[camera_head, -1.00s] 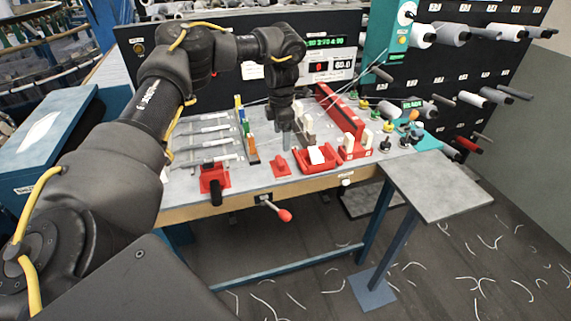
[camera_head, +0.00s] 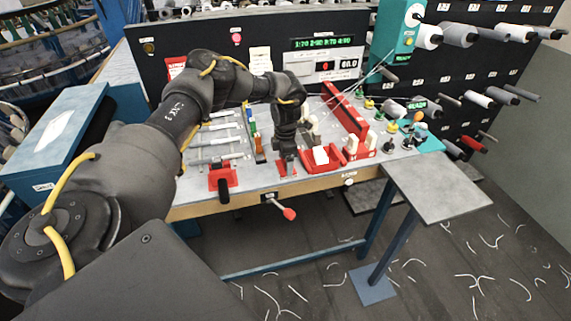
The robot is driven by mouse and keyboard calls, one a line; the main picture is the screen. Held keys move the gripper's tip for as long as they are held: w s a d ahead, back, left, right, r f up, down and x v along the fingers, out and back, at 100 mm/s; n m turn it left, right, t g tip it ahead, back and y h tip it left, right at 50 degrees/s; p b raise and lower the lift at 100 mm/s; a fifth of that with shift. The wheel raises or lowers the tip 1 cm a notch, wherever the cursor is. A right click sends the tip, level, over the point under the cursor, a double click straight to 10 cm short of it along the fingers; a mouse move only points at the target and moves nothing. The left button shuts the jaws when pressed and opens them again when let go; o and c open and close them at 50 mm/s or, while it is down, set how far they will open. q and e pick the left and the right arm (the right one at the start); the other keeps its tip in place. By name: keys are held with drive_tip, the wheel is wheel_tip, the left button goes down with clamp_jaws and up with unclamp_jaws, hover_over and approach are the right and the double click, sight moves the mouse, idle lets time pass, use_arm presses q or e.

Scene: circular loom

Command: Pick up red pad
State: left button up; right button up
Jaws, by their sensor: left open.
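The red pad (camera_head: 282,170) is a small flat red piece near the front edge of the grey workbench top. It is mostly hidden behind my left gripper, with only bits of red showing around the fingers. My left gripper (camera_head: 288,170) points down at the pad, its fingers low over or around it. It is open; whether the fingers touch the pad I cannot tell. My right gripper is not in view.
A red holder with a black handle (camera_head: 221,180) stands left of the gripper. A red tray with a white block (camera_head: 321,156) is close on its right. A long red rail (camera_head: 345,108) stands behind. A grey side shelf (camera_head: 437,186) is at right.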

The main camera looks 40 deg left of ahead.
use_arm(q)
drive_tip(key=shift+d, duration=0.1)
drive_tip(key=shift+c, duration=0.3)
drive_tip(key=c, duration=1)
drive_tip(key=shift+c, duration=0.2)
drive_tip(key=shift+r+b, duration=0.65)
drive_tip(key=shift+b, duration=0.15)
drive_tip(key=shift+w+r+b, duration=0.1)
drive_tip(key=shift+r+b, duration=0.55)
drive_tip(key=shift+r, duration=0.05)
drive_tip(key=s+d+r+b, duration=0.3)
drive_tip(key=s+d+r, duration=0.5)
drive_tip(key=s+r, duration=0.2)
drive_tip(key=shift+s+r, duration=0.15)
drive_tip(key=shift+s, duration=0.75)
